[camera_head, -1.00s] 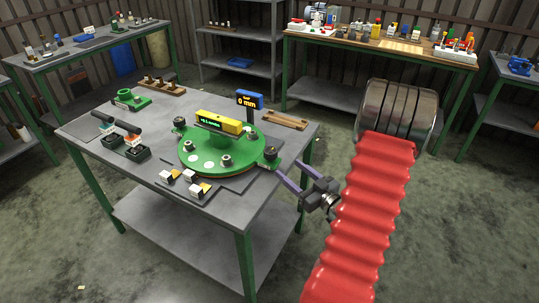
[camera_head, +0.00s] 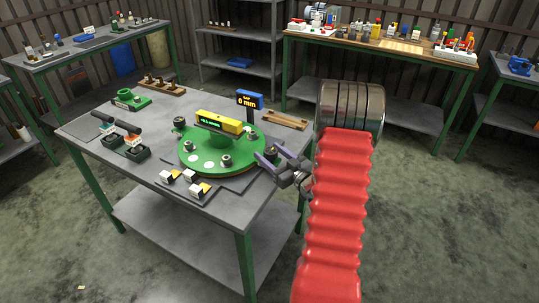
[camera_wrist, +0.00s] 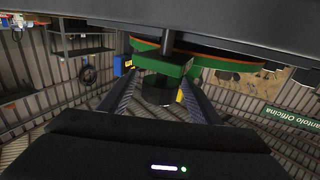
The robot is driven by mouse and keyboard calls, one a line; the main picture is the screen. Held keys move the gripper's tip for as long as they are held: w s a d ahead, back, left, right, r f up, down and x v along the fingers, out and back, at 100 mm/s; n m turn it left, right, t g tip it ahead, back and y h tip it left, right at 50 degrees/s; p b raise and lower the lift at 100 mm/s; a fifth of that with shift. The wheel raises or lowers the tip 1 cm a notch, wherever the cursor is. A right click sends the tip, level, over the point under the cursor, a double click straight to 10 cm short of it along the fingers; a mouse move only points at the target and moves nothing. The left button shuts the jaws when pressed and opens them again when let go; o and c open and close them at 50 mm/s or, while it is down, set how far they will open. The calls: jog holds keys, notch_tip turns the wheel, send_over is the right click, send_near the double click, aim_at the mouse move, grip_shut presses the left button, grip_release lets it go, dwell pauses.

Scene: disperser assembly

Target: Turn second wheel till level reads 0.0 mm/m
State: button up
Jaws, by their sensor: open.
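A round green plate (camera_head: 196,160) lies on the grey table with knob-like wheels at its edge, one at the back left (camera_head: 179,123) and one at the front (camera_head: 226,160). A yellow level (camera_head: 219,120) with a green display stands at its middle; the digits are too small to read surely. My gripper (camera_head: 266,157) is open at the plate's right edge and largely covers the wheel there. In the wrist view my open gripper (camera_wrist: 159,84) has its fingers either side of a dark round part (camera_wrist: 157,95) below a green bracket (camera_wrist: 160,62). Contact cannot be told.
A blue display (camera_head: 249,100) reading 0 mm stands behind the plate. Small black-and-white blocks (camera_head: 190,178) lie at the table's front. Dark tools and boxes (camera_head: 125,140) lie at left, and a wooden tray (camera_head: 285,119) at back right. Floor right of the table is clear.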

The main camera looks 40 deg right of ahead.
jog(key=shift+c, duration=0.5)
jog(key=c, duration=1)
jog(key=shift+o, duration=0.2)
jog(key=shift+n+y, duration=0.5)
jog(key=shift+y, duration=0.3)
jog(key=shift+n+y, duration=1.1)
jog(key=shift+y, duration=0.4)
jog(key=o, duration=1.1)
jog(key=shift+c, duration=0.2)
